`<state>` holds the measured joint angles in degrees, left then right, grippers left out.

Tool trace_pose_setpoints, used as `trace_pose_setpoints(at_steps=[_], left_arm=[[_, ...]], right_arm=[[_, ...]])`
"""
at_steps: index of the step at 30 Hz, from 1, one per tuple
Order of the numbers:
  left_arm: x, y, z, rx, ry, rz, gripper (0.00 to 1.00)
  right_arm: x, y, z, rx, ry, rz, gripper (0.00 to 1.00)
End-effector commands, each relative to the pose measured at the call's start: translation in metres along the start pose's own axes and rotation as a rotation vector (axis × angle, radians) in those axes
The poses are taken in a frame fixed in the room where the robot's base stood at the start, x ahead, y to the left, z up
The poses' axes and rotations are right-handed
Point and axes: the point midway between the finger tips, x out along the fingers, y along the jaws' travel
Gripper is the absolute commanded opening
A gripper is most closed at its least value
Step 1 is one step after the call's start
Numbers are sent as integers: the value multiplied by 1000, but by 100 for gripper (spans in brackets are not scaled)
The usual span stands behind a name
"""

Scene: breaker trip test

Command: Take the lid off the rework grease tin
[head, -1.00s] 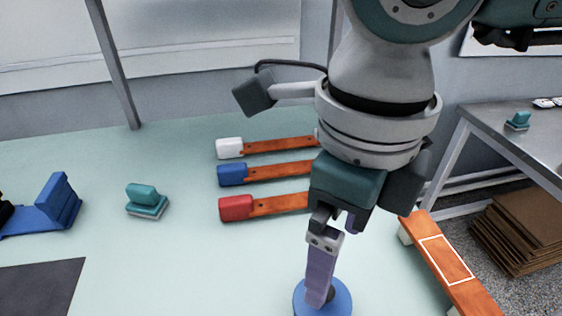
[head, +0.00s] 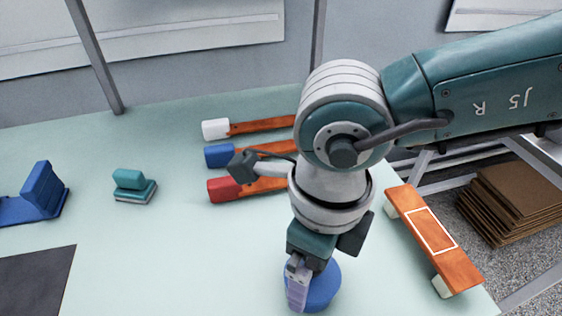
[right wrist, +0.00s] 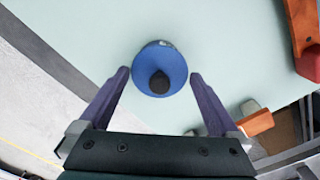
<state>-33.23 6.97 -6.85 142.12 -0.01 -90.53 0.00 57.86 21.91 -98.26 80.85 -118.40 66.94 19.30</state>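The rework grease tin appears as a round blue tin (head: 324,284) on the light green bench at the bottom of the head view, partly hidden by my right gripper (head: 299,294). In the right wrist view the blue round top (right wrist: 146,60) shows a dark knob (right wrist: 159,83) on it. My right gripper is open, with one purple finger on each side of the blue top and gaps visible between. I cannot tell how high the fingertips are against the lid. My left gripper is not in view.
Three orange bars with white (head: 215,129), blue (head: 219,155) and red (head: 223,189) ends lie behind the tin. An orange board (head: 432,238) with a white outline is at right. A teal block (head: 133,187), blue stand (head: 42,190) and dark mat (head: 35,282) are at left.

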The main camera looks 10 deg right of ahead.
Motion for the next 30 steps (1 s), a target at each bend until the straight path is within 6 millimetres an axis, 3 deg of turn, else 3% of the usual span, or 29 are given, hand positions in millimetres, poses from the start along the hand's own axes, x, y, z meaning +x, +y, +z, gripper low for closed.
trace_pose_setpoints(at_steps=[2,15,25,30], left_arm=[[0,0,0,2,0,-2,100],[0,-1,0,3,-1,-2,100],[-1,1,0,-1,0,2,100],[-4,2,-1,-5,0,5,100]], right_arm=[[0,0,0,1,0,0,88],[-1,0,0,1,0,0,38],[-4,0,0,1,-1,1,37],[-23,-1,1,1,-3,1,37]])
